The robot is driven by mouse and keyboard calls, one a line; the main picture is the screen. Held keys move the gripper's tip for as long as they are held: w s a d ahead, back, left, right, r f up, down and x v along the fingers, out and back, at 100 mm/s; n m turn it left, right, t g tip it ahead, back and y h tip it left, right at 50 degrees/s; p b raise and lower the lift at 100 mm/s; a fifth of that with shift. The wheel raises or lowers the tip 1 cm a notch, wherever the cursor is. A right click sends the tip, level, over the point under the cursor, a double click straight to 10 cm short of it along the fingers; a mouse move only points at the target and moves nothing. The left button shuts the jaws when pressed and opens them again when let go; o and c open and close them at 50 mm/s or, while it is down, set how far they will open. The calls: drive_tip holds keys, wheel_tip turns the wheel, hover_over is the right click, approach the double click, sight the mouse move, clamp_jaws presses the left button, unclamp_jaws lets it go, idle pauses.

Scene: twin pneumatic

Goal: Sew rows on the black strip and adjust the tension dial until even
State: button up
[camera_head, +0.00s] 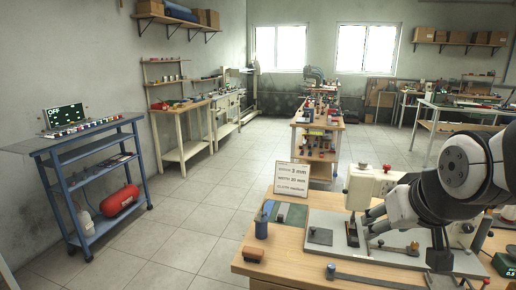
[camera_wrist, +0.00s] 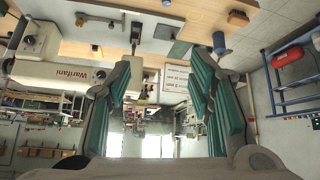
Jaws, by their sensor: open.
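A white sewing machine (camera_head: 374,187) stands on the wooden table at the right; it also shows upside down in the wrist view (camera_wrist: 60,75). A round knob (camera_wrist: 30,39) shows on its body; I cannot tell whether it is the tension dial. A small dark square piece (camera_head: 320,236) lies on the grey base plate (camera_head: 338,258). My gripper (camera_wrist: 160,58) is open and empty, its teal fingers apart; in the head view (camera_head: 368,222) it overlaps the machine's lower part.
A sign (camera_head: 291,179) reading 3 mm, 25 mm and medium stands at the table's back edge. A blue cart (camera_head: 120,142) stands far left; floor between is clear.

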drive_tip(key=s+a+g, duration=0.3)
drive_tip(key=s+a, duration=0.1)
drive_tip(key=s, duration=1.1)
drive_tip(key=shift+s+a, duration=0.2)
drive_tip(key=shift+s, duration=0.05)
drive_tip(key=shift+r, duration=0.1)
drive_tip(key=shift+c, duration=0.6)
